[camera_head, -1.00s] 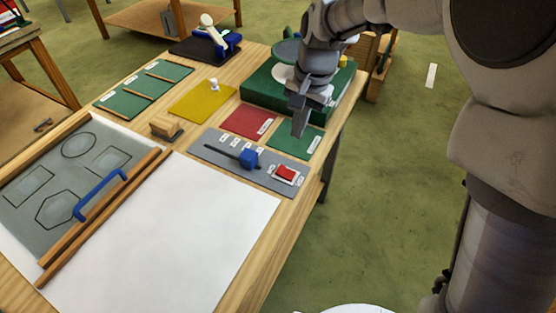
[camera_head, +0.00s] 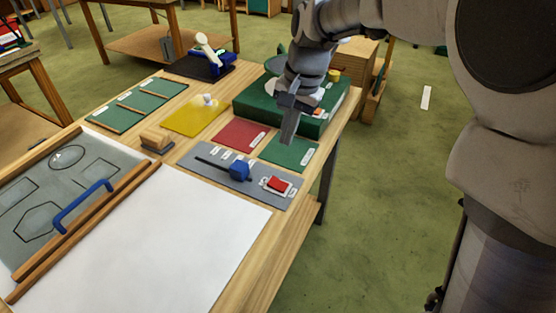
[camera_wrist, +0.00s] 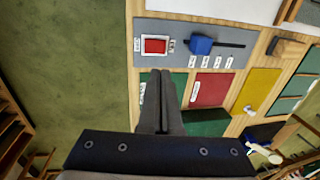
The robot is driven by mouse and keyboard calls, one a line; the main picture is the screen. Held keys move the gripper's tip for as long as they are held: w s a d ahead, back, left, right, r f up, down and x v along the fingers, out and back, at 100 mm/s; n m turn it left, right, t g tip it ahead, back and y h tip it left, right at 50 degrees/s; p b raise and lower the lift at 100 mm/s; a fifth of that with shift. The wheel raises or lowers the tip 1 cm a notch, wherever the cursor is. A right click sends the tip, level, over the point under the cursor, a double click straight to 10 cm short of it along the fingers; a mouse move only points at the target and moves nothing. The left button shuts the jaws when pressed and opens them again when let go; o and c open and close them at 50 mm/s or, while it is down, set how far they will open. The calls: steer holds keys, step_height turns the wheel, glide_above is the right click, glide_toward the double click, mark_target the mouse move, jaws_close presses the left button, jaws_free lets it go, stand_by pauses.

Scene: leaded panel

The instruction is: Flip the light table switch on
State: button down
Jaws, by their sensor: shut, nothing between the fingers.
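The light table switch looks to be the red rocker (camera_head: 277,184) in a pale frame on a grey control panel (camera_head: 208,169). In the wrist view the red rocker (camera_wrist: 155,46) lies above the fingertips. A blue slider knob (camera_head: 239,170) sits on a dark slot on the same panel. My gripper (camera_head: 287,138) is shut and empty, pointing down over the green mat behind the switch, apart from it. In the wrist view my shut fingers (camera_wrist: 161,74) point towards the panel. Which way the rocker is tipped cannot be told.
A white light table surface (camera_head: 150,240) fills the front, with a grey pattern sheet and blue handle (camera_head: 82,205) at its left. A green case (camera_head: 325,112) stands behind my gripper. Red (camera_head: 240,134) and yellow (camera_head: 195,118) mats lie left. Open floor lies right.

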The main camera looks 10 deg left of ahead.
mark_target(280, 185)
steer(key=f, duration=0.4)
steer(key=a+f+b, duration=0.1)
steer(key=f, duration=0.4)
steer(key=w+a+f+b, duration=0.1)
steer(key=f, duration=0.3)
steer(key=shift+a+f, duration=0.25)
steer(key=shift+f, duration=0.15)
steer(key=shift+s+a+p, duration=0.1)
steer(key=shift+a+p, duration=0.05)
steer(key=shift+p, duration=0.5)
steer(key=shift+a+h+p, duration=0.1)
steer(key=shift+h+p, duration=0.2)
steer(key=shift+p, duration=0.3)
steer(key=shift+f+b, duration=0.3)
steer(key=shift+b, duration=0.2)
steer(key=shift+d, duration=0.25)
steer(key=shift+s+d, duration=0.25)
steer(key=shift+d, duration=0.45)
